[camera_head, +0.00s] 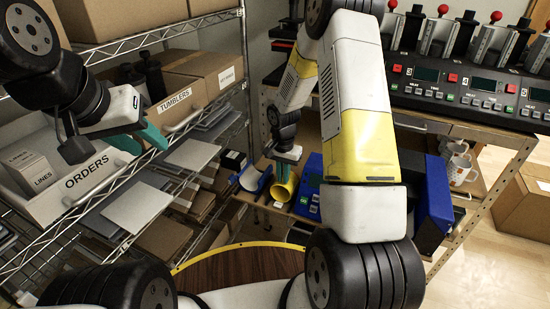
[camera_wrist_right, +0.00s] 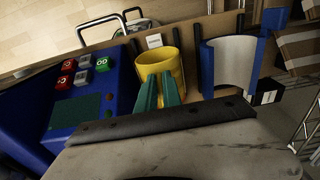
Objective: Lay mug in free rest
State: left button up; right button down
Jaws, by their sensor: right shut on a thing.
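A yellow mug (camera_head: 283,190) is at the wooden shelf in the middle of the head view, and in the right wrist view (camera_wrist_right: 160,65) its round opening shows. My right gripper (camera_wrist_right: 158,95) is shut on the mug, its teal fingers at the near wall. A blue rest with a pale curved lining (camera_wrist_right: 229,65) stands beside the mug, apart from it, and looks empty; it also shows in the head view (camera_head: 252,179). Whether the mug touches the shelf cannot be told. My left gripper (camera_head: 140,138) is open and empty before the wire rack.
A blue press with coloured buttons (camera_wrist_right: 85,95) stands close beside the mug. Dark rods rise from the wooden board (camera_wrist_right: 192,50). White mugs (camera_head: 459,165) stand on a shelf at right. The wire rack holds boxes and an ORDERS bin (camera_head: 85,178) at left.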

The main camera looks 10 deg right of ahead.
dwell(0.3)
jog(key=c, duration=1.4)
grip_release()
jog(key=shift+c, duration=0.2)
jog(key=shift+o, duration=0.3)
jog(key=shift+f, duration=0.1)
jog(key=o, duration=1.4)
jog(key=shift+c, duration=0.2)
jog(key=shift+s+d, duration=0.1)
jog(key=shift+d, duration=0.05)
jog(key=shift+r, duration=4.05)
